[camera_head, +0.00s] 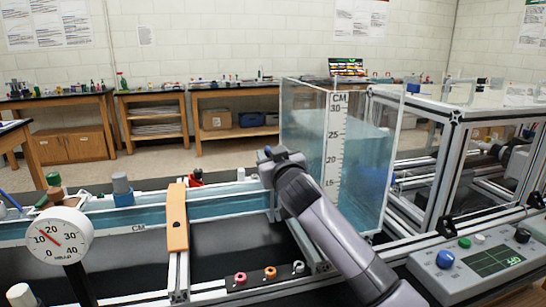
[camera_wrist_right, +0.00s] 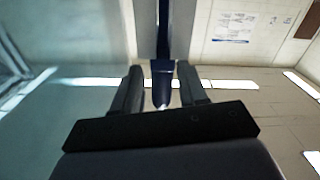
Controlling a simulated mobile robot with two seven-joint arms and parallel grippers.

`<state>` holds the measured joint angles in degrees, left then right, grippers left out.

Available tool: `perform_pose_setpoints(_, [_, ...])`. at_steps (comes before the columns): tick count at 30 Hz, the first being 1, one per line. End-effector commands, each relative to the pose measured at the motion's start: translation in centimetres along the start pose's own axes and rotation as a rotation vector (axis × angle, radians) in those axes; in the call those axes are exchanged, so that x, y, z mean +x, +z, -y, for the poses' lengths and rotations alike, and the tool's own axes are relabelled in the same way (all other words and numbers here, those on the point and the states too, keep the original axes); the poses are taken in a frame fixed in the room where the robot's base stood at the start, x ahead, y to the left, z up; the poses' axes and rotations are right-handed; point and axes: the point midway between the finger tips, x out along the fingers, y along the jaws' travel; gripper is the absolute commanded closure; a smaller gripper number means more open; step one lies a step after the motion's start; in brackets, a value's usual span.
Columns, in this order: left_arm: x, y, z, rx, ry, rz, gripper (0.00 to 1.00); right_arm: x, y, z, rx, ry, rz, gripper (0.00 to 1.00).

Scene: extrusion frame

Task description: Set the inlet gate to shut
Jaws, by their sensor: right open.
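My right gripper (camera_head: 276,156) is at the channel's right end, just left of the clear water tank (camera_head: 306,125). In the right wrist view my right gripper (camera_wrist_right: 160,82) is open, with a finger on each side of a dark blue piece (camera_wrist_right: 162,68) on a grey upright. This piece may be the inlet gate's handle. I cannot tell whether the fingers touch it. In the head view the gripper and arm hide this spot, so the gate's setting does not show. My left gripper is not in view.
A water channel (camera_head: 155,213) runs left from the tank. An orange bar (camera_head: 177,218) crosses it. A round dial gauge (camera_head: 59,236) stands at front left. A control box (camera_head: 480,262) with a blue knob (camera_head: 445,259) is at right. Small coloured fittings (camera_head: 270,272) sit in front.

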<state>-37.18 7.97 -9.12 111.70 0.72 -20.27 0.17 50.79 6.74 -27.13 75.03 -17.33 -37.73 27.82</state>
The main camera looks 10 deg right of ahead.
Motion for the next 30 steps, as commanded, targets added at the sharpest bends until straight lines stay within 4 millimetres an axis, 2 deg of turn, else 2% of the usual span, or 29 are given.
perform_pose_setpoints(8, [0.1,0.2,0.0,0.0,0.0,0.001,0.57,-1.4,0.0,0.0,0.001,-0.001,-0.002,0.58])
perform_pose_setpoints(21, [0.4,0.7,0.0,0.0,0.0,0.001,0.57,-6.1,0.2,-0.1,0.0,0.001,0.002,0.58])
perform_pose_setpoints(30, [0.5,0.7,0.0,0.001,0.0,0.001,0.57,-7.2,0.1,-0.1,-0.001,0.002,0.003,0.58])
